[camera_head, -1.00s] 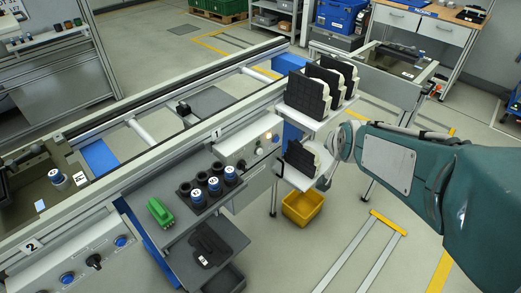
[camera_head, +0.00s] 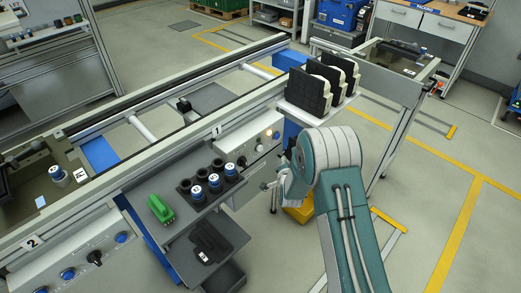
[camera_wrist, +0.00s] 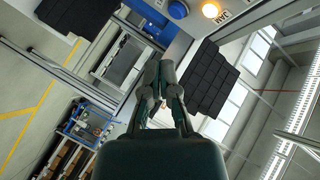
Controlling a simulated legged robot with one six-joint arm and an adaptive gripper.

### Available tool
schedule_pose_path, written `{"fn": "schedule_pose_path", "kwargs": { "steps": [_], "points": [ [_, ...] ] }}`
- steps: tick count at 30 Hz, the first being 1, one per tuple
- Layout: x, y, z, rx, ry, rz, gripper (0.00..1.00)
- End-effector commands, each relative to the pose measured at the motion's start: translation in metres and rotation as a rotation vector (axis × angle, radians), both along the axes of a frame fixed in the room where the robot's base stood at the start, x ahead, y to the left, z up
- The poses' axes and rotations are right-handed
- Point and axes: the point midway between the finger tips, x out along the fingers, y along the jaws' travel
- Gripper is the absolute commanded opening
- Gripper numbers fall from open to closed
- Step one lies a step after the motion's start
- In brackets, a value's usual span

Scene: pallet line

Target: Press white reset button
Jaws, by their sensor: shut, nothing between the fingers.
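In the wrist view a glowing white-orange button (camera_wrist: 210,10) shows at the top edge, beside a blue button (camera_wrist: 178,10). I cannot read its label clearly. My gripper (camera_head: 265,186) is below the panel in the head view, apart from the buttons and partly hidden by my arm. In the wrist view my gripper (camera_wrist: 160,67) has its fingers together and empty, below the buttons in the picture.
A shelf with black and white parts (camera_head: 322,85) stands to the right of the panel. A tray with several blue-topped cylinders (camera_head: 198,192) and a green block (camera_head: 160,208) lies left of my gripper. A yellow bin (camera_head: 299,213) is on the floor behind my arm.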

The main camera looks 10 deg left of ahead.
Motion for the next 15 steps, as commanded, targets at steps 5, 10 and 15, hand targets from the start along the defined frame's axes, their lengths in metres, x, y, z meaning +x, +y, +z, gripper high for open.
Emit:
{"fn": "schedule_pose_path", "kwargs": {
  "steps": [5, 10, 15],
  "points": [
    [-0.003, 0.004, -0.024, 0.035, -0.029, -0.009, 0.00],
    [-0.003, 0.005, -0.025, 0.039, -0.035, -0.010, 0.00],
    [-0.003, 0.005, -0.025, 0.037, -0.033, -0.010, 0.00]
  ]
}}
